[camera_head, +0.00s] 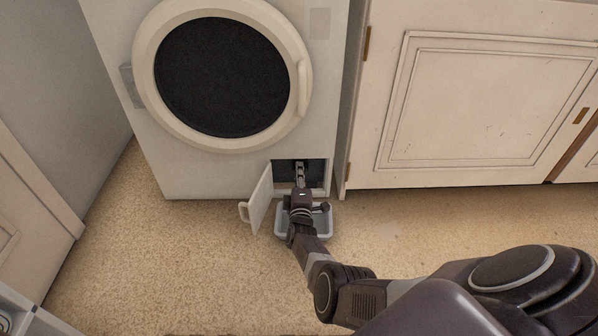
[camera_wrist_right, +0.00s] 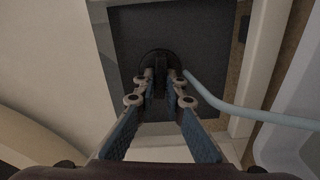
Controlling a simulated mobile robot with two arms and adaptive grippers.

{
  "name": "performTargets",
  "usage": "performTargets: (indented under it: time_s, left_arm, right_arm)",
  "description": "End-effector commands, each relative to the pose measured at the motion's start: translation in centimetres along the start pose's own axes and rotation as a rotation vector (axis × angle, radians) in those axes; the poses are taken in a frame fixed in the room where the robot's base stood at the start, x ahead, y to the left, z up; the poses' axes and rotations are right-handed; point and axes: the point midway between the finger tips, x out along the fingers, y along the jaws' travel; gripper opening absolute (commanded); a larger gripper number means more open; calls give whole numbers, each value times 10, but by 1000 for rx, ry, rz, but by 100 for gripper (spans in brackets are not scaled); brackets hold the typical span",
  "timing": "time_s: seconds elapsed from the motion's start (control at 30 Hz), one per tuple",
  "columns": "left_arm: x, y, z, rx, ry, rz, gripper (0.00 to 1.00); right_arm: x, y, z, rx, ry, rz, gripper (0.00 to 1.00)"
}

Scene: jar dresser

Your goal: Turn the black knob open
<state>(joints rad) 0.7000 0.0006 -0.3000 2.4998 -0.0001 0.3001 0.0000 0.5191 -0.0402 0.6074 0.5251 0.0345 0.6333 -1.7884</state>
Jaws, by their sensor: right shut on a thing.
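The black knob (camera_wrist_right: 160,62) is a dark round shape inside the dark recess at the far end of my right gripper in the right wrist view. My right gripper (camera_wrist_right: 160,80) reaches into the recess with its fingers closed on the knob, hiding part of it. In the head view my right gripper (camera_head: 300,172) enters the small open compartment (camera_head: 285,168) at the washing machine's lower right. The knob is not distinct there. How far the knob is turned cannot be told. My left gripper is not in view.
The small hatch door (camera_head: 260,200) stands open left of the compartment. A grey tray (camera_head: 282,226) lies on the floor below it, under my arm. A pale hose (camera_wrist_right: 235,112) runs right of the gripper. A cabinet (camera_head: 480,100) stands right of the washing machine (camera_head: 180,175).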

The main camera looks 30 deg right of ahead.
Motion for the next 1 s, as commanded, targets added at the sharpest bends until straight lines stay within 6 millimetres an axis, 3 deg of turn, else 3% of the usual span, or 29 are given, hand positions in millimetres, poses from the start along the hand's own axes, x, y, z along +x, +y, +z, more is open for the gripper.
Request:
performTargets:
  time_s: [0.6,0.63,0.77,1.0]
  left_arm:
    - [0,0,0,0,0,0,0]
    - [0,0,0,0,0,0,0]
    - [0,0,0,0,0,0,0]
    - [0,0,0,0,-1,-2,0]
  right_arm:
    - [-1,-2,-1,-40,2,-3,0]
    - [-1,-2,-1,-40,2,-3,12]
    - [-1,-1,-1,-40,1,-3,26]
    - [0,-1,0,-40,1,-1,28]
